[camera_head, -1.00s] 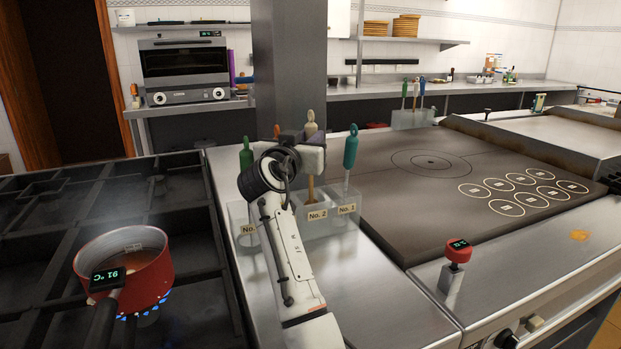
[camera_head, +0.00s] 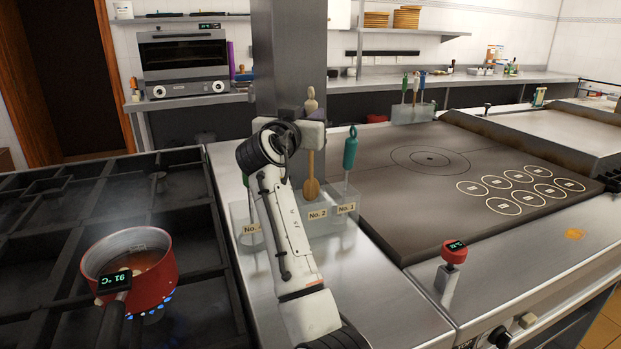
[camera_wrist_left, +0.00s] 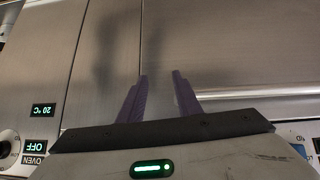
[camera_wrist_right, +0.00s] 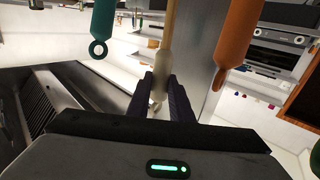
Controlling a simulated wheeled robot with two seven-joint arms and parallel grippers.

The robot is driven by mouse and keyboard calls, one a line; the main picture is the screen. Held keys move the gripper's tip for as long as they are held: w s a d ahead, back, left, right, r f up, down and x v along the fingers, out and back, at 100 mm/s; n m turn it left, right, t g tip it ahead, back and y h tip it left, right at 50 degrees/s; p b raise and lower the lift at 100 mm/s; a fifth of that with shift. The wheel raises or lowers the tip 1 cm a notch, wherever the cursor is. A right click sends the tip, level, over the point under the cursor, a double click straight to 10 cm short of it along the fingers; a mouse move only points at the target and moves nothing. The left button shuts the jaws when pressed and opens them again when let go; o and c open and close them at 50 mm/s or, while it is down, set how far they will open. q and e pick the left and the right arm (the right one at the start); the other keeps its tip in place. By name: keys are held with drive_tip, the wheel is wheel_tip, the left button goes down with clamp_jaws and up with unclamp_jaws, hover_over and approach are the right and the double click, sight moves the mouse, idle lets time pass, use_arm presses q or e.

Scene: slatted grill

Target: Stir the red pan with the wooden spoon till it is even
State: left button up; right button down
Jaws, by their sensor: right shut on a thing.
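The red pan (camera_head: 155,287) sits on a lit burner at the left, with brownish contents and a 91 °C display on its handle. I cannot tell how even the contents are. My right gripper (camera_head: 311,134) is shut on the pale handle of the wooden spoon (camera_head: 311,188). The spoon hangs upright, its bowl at the No. 2 slot of the clear holder (camera_head: 342,226). The right wrist view shows the fingers (camera_wrist_right: 161,82) around the spoon's handle (camera_wrist_right: 169,28). My left gripper (camera_wrist_left: 159,76) shows only in its wrist view, open and empty by a steel surface.
A teal-handled utensil (camera_head: 350,150) stands in the No. 1 slot. An orange handle (camera_wrist_right: 238,40) hangs close beside the spoon in the right wrist view. A steel pillar (camera_head: 290,50) rises behind the holder. The dark griddle (camera_head: 420,215) on the right is clear.

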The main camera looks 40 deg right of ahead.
sight(309, 98)
drive_tip(key=shift+r+p, duration=1.15)
drive_tip(key=shift+r, duration=0.85)
